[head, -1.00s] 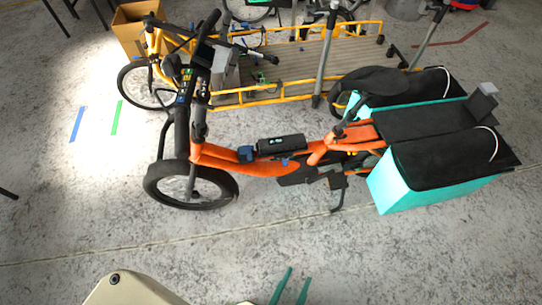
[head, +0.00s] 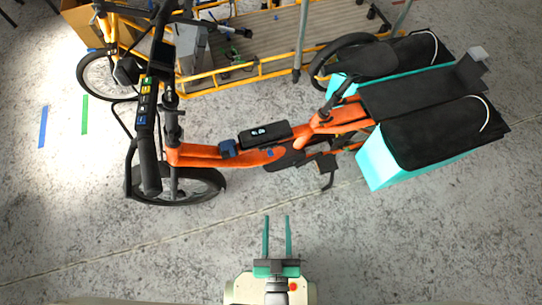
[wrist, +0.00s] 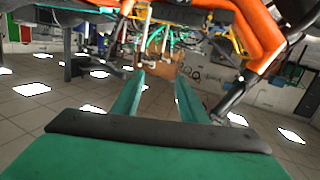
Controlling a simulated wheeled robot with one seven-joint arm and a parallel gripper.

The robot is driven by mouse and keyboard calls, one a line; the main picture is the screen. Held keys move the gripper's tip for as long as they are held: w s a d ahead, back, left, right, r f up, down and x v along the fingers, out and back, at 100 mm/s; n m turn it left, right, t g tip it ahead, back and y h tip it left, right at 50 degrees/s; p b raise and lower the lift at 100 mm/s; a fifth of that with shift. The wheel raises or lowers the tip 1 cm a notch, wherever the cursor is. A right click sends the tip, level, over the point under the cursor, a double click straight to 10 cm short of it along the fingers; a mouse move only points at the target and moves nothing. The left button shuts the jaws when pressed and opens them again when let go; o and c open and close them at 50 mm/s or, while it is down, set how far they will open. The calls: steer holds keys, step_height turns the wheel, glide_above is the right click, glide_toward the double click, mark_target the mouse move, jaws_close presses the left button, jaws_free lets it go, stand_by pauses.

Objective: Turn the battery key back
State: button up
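An orange cargo bike (head: 215,157) stands across the middle of the head view. Its black battery (head: 264,134) lies on the frame's down tube. A blue block (head: 228,148) is at the battery's left end, and a small blue piece (head: 271,153) shows just below the battery. The small piece may be the key; its turn position is too small to tell. My gripper (head: 277,217) is below the bike in the picture, apart from it, with two green fingers spread and nothing between them. In the wrist view, the open fingers (wrist: 160,80) point below the orange frame (wrist: 258,35).
Teal panniers (head: 385,165) with black covers hang at the bike's rear. A handlebar grip (head: 148,165) juts out at the left. A yellow cargo bike (head: 240,75) stands close behind. The grey floor (head: 400,250) in front is clear.

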steer(key=w+d+f+n+t+y, duration=0.1)
steer(key=w+f, duration=0.4)
steer(key=f, duration=0.2)
steer(key=w+d+f+n+y, duration=0.1)
steer(key=w+f, duration=0.4)
steer(key=f, duration=0.2)
steer(key=y, duration=0.4)
glide_toward(270, 151)
steer(key=x, duration=0.6)
steer(key=shift+n, duration=0.4)
steer(key=shift+w+a, duration=0.1)
jaws_close()
